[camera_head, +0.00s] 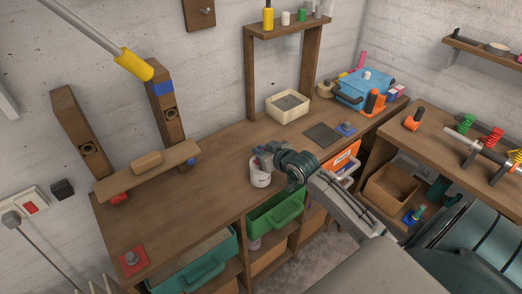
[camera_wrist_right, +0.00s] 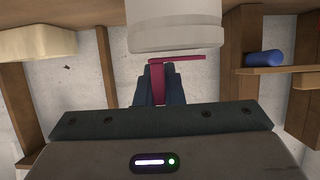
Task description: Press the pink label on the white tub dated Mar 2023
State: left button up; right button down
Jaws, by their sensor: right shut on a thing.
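The white tub (camera_head: 260,178) stands on the wooden bench near its front edge, with dark print on its side too small to read. In the right wrist view the tub (camera_wrist_right: 175,24) fills the top middle. My right gripper (camera_wrist_right: 158,88) is shut on the pink label (camera_wrist_right: 180,58), a thin piece with a flat strip and a stem between the dark fingers. The strip lies right beside the tub; I cannot tell whether they touch. In the head view my right gripper (camera_head: 268,158) is at the tub's upper side. My left gripper is not in view.
Behind the tub are a cream box (camera_head: 288,108) and a dark flat pad (camera_head: 322,135). A blue case (camera_head: 365,90) stands at the back right. A plank on supports (camera_head: 148,172) is at the left. An open green drawer (camera_head: 275,213) is below.

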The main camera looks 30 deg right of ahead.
jog(key=c, duration=1.5)
grip_release()
jog(key=shift+s, duration=0.1)
jog(key=shift+b+v, duration=0.7)
jog(key=shift+v, duration=4.65)
